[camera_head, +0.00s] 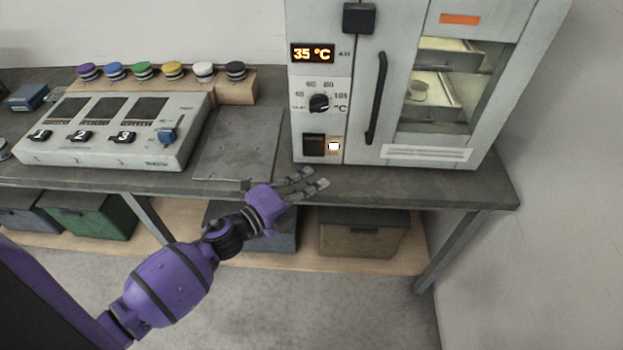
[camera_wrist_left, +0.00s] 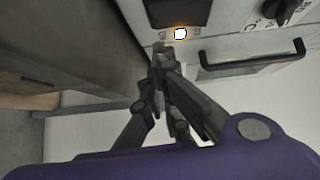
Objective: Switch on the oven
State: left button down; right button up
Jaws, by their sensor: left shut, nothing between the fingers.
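The oven (camera_head: 366,142) is a pale grey cabinet at the right of the bench in the head view. Its display (camera_head: 312,54) glows orange with "35 °C". Below it is a black dial (camera_head: 319,103), then a dark rectangular switch (camera_head: 314,146) beside a small lamp (camera_head: 334,146) lit white with an orange glow. My left gripper (camera_head: 316,180) is shut and empty, just in front of and below the switch and lamp. In the left wrist view its fingertips (camera_wrist_left: 166,52) point at the panel near the lamp (camera_wrist_left: 180,34). I cannot tell whether they touch it.
The oven door has a black vertical handle (camera_head: 376,98) right of the switch. A grey console (camera_head: 110,130) with numbered keys stands left on the bench, with coloured knobs behind it. The bench edge (camera_head: 400,188) lies close under my gripper. Boxes sit on the shelf below.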

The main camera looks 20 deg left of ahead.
pick_arm(q)
jog(key=b+v, duration=0.2)
jog(key=v, duration=0.8)
jog(key=shift+s+f, duration=0.35)
jog(key=shift+f, duration=0.25)
pick_arm(e)
jog(key=shift+s+f, duration=0.35)
jog(key=shift+f, duration=0.2)
jog(key=shift+s+f, duration=0.3)
jog(key=shift+f, duration=0.2)
pick_arm(q)
jog(key=shift+d, duration=0.1)
pick_arm(e)
jog(key=shift+s+d+f, duration=0.1)
jog(key=shift+s+d, duration=0.05)
jog(key=shift+s, duration=0.05)
